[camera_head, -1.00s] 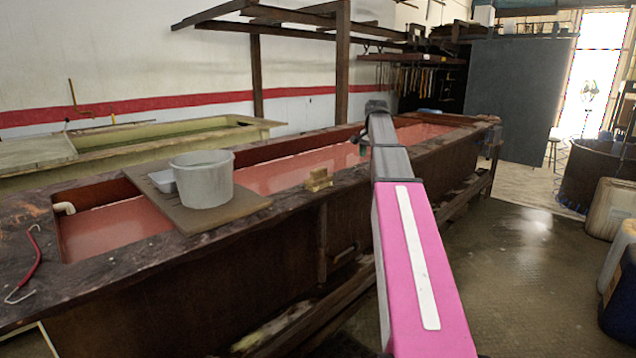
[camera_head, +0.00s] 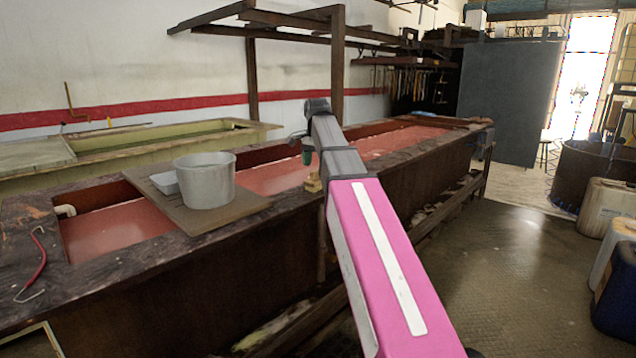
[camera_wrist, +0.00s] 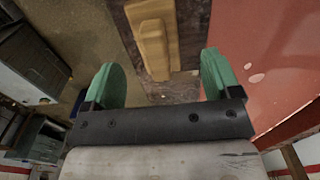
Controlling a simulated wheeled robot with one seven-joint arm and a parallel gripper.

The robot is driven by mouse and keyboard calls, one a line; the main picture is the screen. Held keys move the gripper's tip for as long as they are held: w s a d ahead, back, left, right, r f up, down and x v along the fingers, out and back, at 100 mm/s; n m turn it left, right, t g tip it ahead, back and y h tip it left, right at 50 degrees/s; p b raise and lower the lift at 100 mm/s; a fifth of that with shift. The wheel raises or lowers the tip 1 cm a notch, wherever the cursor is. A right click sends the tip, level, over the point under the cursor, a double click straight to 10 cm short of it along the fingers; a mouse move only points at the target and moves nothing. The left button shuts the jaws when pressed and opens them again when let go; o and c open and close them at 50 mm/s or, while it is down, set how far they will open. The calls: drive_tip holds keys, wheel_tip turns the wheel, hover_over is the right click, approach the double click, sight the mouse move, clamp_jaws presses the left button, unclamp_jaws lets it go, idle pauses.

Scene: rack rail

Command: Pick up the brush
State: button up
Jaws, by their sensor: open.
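The brush (camera_wrist: 155,45) is a yellow-tan wooden piece on the dark rim of the long tank. In the head view my arm partly covers it, and a small part of the brush (camera_head: 313,184) shows left of the arm. My gripper (camera_wrist: 161,80) is open and empty, with its two green fingers apart. In the wrist view the near end of the brush lies just ahead of the gap between the fingers. In the head view the gripper (camera_head: 307,146) shows over the tank, above the brush.
The long tank (camera_head: 260,245) holds reddish liquid. A grey bucket (camera_head: 206,182) and a small white container stand on a board (camera_head: 225,214) across it. A red-handled hook tool (camera_head: 38,262) lies at the left. Wooden posts (camera_head: 337,70) rise behind. Drums stand at the right.

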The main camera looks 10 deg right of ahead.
sight(317, 180)
drive_tip(key=f, duration=0.6)
drive_tip(key=shift+s+f, duration=0.2)
drive_tip(key=c, duration=1.1)
